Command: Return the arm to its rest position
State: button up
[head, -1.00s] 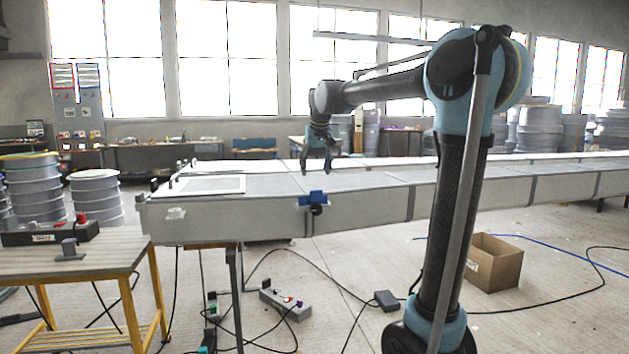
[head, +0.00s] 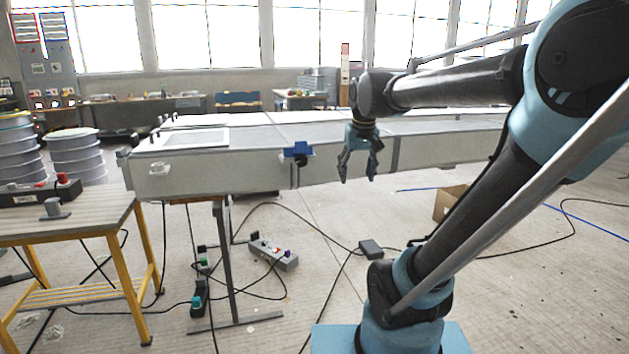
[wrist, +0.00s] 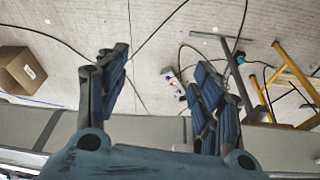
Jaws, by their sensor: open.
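My gripper (head: 358,178) hangs open and empty in the head view, fingers pointing down, in front of the long grey mould (head: 235,165). In the wrist view my gripper (wrist: 160,100) shows its two blue-padded fingers spread apart with nothing between them. My arm is bent: the upright part leans, and the forearm reaches left towards the gripper. The mould's side crosses the lower part of the wrist view (wrist: 150,130).
A blue clamp (head: 297,150) sits on the mould's near edge. A yellow-legged table (head: 75,225) stands at left. A power strip (head: 273,255), cables and a small dark box (head: 371,248) lie on the floor. A cardboard box (head: 448,203) is partly behind my arm.

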jog(key=s+d+f, duration=0.3)
jog(key=s+f, duration=0.5)
jog(key=f, duration=0.1)
jog(key=s+d+f+m+g, duration=0.1)
jog(key=s+d+f, duration=0.2)
jog(key=s+f, duration=0.6)
jog(key=shift+s+d+f, duration=0.2)
jog(key=shift+d+f, duration=0.05)
jog(key=shift+w+f, duration=0.2)
jog(key=shift+w, duration=0.3)
